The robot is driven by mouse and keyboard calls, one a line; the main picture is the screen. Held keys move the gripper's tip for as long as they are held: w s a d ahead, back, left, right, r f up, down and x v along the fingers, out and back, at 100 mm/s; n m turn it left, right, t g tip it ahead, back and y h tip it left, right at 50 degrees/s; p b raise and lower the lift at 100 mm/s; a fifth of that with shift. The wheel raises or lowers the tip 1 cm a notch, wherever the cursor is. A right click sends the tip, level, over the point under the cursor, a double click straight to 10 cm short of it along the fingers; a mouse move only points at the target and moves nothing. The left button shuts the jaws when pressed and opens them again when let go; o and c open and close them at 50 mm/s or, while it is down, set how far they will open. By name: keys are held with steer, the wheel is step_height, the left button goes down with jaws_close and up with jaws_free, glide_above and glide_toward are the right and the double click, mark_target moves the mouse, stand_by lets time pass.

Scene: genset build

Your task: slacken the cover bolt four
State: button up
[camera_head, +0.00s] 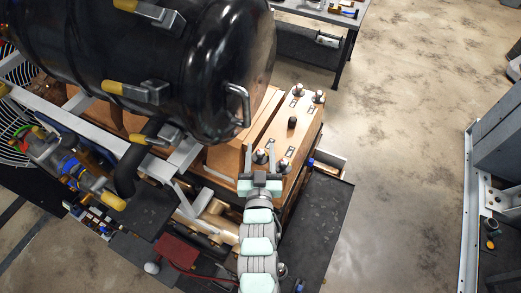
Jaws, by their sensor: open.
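An orange cover (301,130) lies on the engine, right of a big black tank. Dark bolts stand on it: two at the far end, a bolt (298,90) and another bolt (319,97). Two more are at the near end, a bolt (260,157) and a bolt (284,165). No label shows which is cover bolt four. My gripper (260,149) is open over the near end of the cover. Its fingers stand either side of the near-left bolt in the picture; I cannot tell whether they touch it.
The black tank (215,75) with a bent metal handle (239,103) rises close to my gripper on the left. A dark upright knob (292,123) stands mid-cover. A workbench (310,45) is behind. Open floor (405,130) lies right.

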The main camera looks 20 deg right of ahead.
steer(key=shift+c, duration=0.2)
jaws_close()
stand_by(0.4)
